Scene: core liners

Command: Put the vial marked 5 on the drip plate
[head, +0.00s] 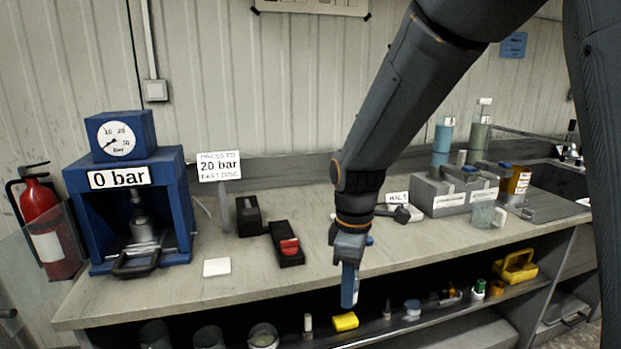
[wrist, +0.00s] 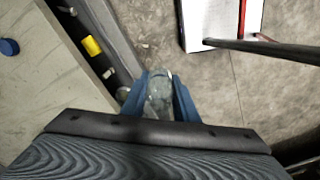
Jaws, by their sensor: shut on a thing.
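My gripper (head: 350,287) hangs in front of the bench's front edge, pointing down, above the lower shelf. In the wrist view its blue fingers (wrist: 160,98) are shut on a clear greyish vial-like thing (wrist: 158,92). No number can be read on it, and the fingers hide its sides. Small vials stand on the lower shelf, one with a pale cap (head: 308,324) and one with a green cap (head: 480,287); their marks are too small to read. A flat white square plate (head: 217,267) lies on the bench at left; no label shows whether it is the drip plate.
A blue press (head: 130,215) reading 0 bar stands at left beside a fire extinguisher (head: 48,225). A red-and-black block (head: 287,246), a grey rack (head: 452,195) and a glass mug (head: 487,214) stand on the bench (head: 250,280). A yellow block (head: 345,321) lies on the lower shelf.

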